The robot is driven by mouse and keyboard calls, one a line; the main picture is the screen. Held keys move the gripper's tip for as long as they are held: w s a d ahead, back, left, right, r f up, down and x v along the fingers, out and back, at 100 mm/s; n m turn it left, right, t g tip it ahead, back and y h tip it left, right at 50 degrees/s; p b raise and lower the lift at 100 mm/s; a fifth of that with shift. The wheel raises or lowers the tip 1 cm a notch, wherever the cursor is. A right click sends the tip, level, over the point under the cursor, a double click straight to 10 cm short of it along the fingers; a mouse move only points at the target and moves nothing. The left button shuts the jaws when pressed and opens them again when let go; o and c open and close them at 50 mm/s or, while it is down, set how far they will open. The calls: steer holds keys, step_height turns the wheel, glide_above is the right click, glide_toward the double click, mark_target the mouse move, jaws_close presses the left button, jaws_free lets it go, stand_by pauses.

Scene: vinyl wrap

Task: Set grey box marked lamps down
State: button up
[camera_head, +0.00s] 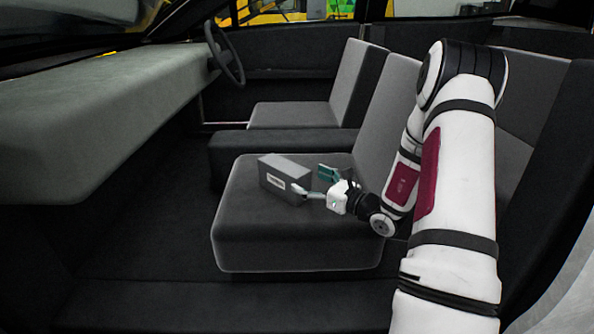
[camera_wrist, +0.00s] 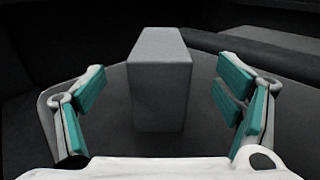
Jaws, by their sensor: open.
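The grey box (camera_head: 284,178) with a small white label stands on the near car seat (camera_head: 290,240), toward its left side. In the wrist view the grey box (camera_wrist: 159,82) stands upright on the seat, between my spread fingers. My gripper (camera_head: 314,183) is open at the right end of the box. In the wrist view my gripper (camera_wrist: 160,100) shows teal pads on both sides, with a gap between each pad and the box. The label's text is too small to read. The underside of the box is hidden.
The seat's backrest (camera_head: 385,110) rises behind my gripper. A dark console (camera_head: 270,143) lies beyond the seat, then the driver's seat (camera_head: 295,114) and steering wheel (camera_head: 225,55). A long grey dashboard (camera_head: 110,110) is at the left. The seat's front part is clear.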

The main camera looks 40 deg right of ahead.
steer(key=shift+s+d+p, duration=0.2)
steer(key=shift+s, duration=0.8)
steer(key=shift+s+d+p, duration=0.15)
steer(key=shift+s, duration=0.8)
steer(key=s+a+r+n+g+y, duration=0.1)
steer(key=a+r+n+g+y, duration=0.3)
steer(key=a, duration=0.5)
steer(key=a+r+n+g+y, duration=0.2)
steer(key=a+r+n+y, duration=0.35)
steer(key=a, duration=0.35)
steer(key=s+a+r+n+g, duration=0.5)
steer(key=s+a+n+g, duration=0.3)
steer(key=a, duration=0.4)
steer(key=s+a+n+g+h, duration=0.2)
steer(key=s+a+n, duration=0.15)
steer(key=s, duration=0.45)
steer(key=s+a+n+g+h, duration=0.25)
steer(key=s+n, duration=0.25)
steer(key=s, duration=0.3)
steer(key=s+d+n+h, duration=0.7)
steer(key=s+d+h, duration=0.1)
steer(key=s, duration=0.3)
steer(key=shift+d+f+t, duration=0.35)
steer(key=shift+f+t, duration=0.05)
steer(key=shift+t, duration=0.05)
